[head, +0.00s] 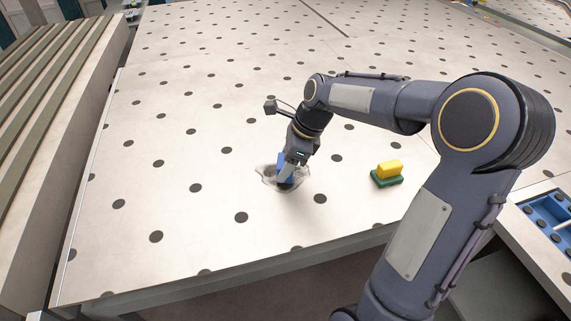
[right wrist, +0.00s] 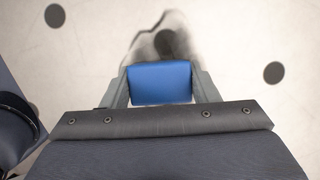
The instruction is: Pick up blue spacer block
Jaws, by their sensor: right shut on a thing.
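The blue spacer block (head: 285,168) is between the fingers of my right gripper (head: 287,172), low over the perforated table. In the right wrist view the block (right wrist: 160,83) fills the space between the two grey fingers of the gripper (right wrist: 160,88), which is shut on it. A grey smudge or shadow shows on the table around and under the block. I cannot tell whether the block still touches the table. My left gripper is not in view.
A yellow block (head: 389,169) sits on a green block (head: 386,179) to the right on the white perforated table (head: 220,130). A blue tray (head: 548,213) stands at the right edge. Slatted benches (head: 50,110) run along the left. The table left of the gripper is clear.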

